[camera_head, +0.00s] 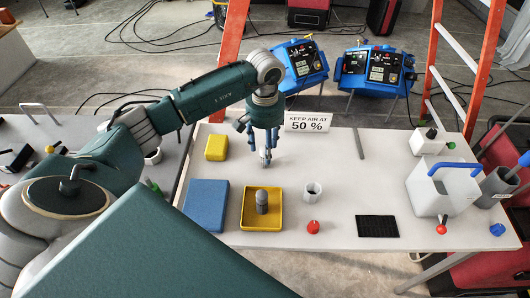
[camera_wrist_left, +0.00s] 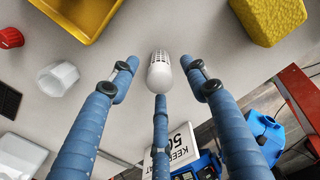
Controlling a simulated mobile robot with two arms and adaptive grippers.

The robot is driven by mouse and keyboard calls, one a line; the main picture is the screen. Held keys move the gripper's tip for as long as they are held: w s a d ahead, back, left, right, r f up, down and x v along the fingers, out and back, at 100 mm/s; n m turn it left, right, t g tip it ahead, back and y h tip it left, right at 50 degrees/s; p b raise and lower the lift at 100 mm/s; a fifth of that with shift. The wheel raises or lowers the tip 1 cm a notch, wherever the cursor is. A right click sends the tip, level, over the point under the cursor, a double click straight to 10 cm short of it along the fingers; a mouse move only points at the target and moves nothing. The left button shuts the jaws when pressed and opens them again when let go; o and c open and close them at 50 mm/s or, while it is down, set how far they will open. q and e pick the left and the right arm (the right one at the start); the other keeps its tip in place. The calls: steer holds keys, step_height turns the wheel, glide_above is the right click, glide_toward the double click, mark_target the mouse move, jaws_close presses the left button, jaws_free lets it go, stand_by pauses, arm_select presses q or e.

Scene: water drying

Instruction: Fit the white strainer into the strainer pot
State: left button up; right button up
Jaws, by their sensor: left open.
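The white strainer (camera_wrist_left: 159,72) is a small slotted piece with a smooth rounded end, on the white table. My left gripper (camera_head: 262,151) is open, pointing down over the table. In the left wrist view its blue fingers (camera_wrist_left: 160,78) stand around the strainer with gaps at the sides; whether the third finger touches it I cannot tell. In the head view the fingers largely hide the strainer. A white open cup (camera_head: 313,193), faceted in the wrist view (camera_wrist_left: 58,78), stands to the right; I cannot tell for sure whether it is the strainer pot. My right gripper is not in view.
A yellow tray (camera_head: 246,221) holds a grey cylinder (camera_head: 262,201). A yellow sponge (camera_head: 217,147) and blue block (camera_head: 205,201) lie left. A white sign (camera_head: 308,122) stands behind the gripper. A white blue-handled container (camera_head: 437,190) stands right. The middle right of the table is mostly clear.

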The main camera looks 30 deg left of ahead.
arm_select(q)
steer(key=shift+f, duration=0.55)
jaws_close()
steer(key=shift+r, duration=0.1)
